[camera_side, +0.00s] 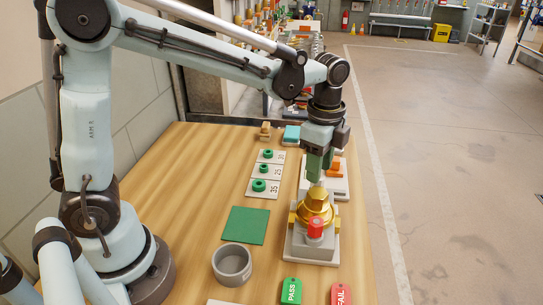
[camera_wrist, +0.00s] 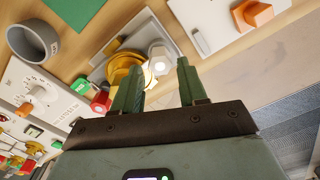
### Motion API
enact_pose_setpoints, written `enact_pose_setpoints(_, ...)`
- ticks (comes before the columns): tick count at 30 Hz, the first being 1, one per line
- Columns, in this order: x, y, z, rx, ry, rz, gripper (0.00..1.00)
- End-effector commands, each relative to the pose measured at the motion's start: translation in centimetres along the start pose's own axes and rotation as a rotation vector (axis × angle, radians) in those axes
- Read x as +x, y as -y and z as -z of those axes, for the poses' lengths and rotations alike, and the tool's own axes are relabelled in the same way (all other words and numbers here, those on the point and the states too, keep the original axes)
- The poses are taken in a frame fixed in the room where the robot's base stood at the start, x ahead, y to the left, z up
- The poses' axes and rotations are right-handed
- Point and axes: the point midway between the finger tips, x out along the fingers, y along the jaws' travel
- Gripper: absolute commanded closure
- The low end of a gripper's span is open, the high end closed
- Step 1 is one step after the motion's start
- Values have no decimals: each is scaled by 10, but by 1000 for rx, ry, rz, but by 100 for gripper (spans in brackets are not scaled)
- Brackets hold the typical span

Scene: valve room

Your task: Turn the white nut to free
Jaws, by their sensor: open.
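The white nut (camera_wrist: 159,60) shows in the wrist view on a grey fixture, close beside a gold valve body. In the side view I cannot make it out; the gold body and my gripper seem to hide it. The gold valve body (camera_side: 316,205) stands on a grey base (camera_side: 313,247), with a red knob (camera_side: 315,227) on its near side. My gripper (camera_side: 317,178) points down, just above and behind the gold body. In the wrist view its green fingers (camera_wrist: 160,66) are apart, with the white nut seen between their tips. Whether they touch it I cannot tell.
An orange part on a white plate (camera_side: 341,188) stands just behind the valve. Plates with green rings (camera_side: 264,170), a green mat (camera_side: 246,225) and a grey cup (camera_side: 232,264) lie to the left. PASS (camera_side: 291,291) and FAIL (camera_side: 341,293) tags lie in front.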

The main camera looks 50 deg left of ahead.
Motion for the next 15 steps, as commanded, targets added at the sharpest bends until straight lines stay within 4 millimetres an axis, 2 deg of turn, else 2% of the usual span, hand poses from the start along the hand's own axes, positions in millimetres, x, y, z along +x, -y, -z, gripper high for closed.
enact_pose_setpoints(6,21,0,0,0,0,0,58)
enact_pose_setpoints(15,26,0,0,0,0,0,58)
